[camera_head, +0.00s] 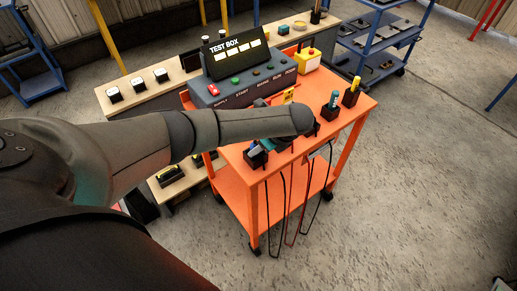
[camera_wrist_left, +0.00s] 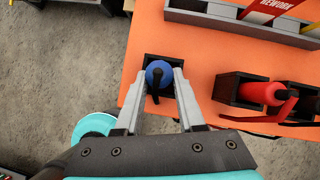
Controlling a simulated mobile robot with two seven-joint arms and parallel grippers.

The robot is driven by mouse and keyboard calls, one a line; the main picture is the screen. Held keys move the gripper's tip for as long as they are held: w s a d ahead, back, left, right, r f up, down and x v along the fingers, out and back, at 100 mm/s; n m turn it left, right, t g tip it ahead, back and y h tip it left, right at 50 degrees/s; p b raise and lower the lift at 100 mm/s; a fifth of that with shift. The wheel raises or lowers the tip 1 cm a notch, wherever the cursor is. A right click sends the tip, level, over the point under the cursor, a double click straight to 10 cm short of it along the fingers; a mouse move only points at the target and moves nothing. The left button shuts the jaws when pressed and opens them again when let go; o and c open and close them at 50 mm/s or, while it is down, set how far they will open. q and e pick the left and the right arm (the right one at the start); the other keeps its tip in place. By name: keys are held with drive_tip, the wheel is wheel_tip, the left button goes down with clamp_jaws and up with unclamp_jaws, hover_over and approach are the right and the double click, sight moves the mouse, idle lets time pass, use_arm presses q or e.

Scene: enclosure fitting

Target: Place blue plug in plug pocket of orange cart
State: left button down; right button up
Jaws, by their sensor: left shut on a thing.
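The blue plug (camera_wrist_left: 157,72) is seen end-on in the left wrist view, with a black cable end on it. My left gripper (camera_wrist_left: 163,76) is shut on it, one finger on each side. The plug is at a black plug pocket (camera_wrist_left: 150,60) near the corner of the orange cart (camera_wrist_left: 200,58); how deep it sits cannot be told. In the head view my left arm crosses over the orange cart (camera_head: 232,186), and the gripper (camera_head: 262,146) is small and partly hidden by the wrist at the front left pocket (camera_head: 257,160). My right gripper is not in view.
A red plug (camera_wrist_left: 264,93) sits in a neighbouring black pocket. A teal-blue plug (camera_head: 334,99) and a yellow plug (camera_head: 354,84) stand in pockets farther right. The grey test box (camera_head: 240,85) stands at the cart's back. Cables (camera_head: 284,210) hang below the front edge.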

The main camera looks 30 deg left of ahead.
use_arm(q)
drive_tip(key=c, duration=0.5)
unclamp_jaws()
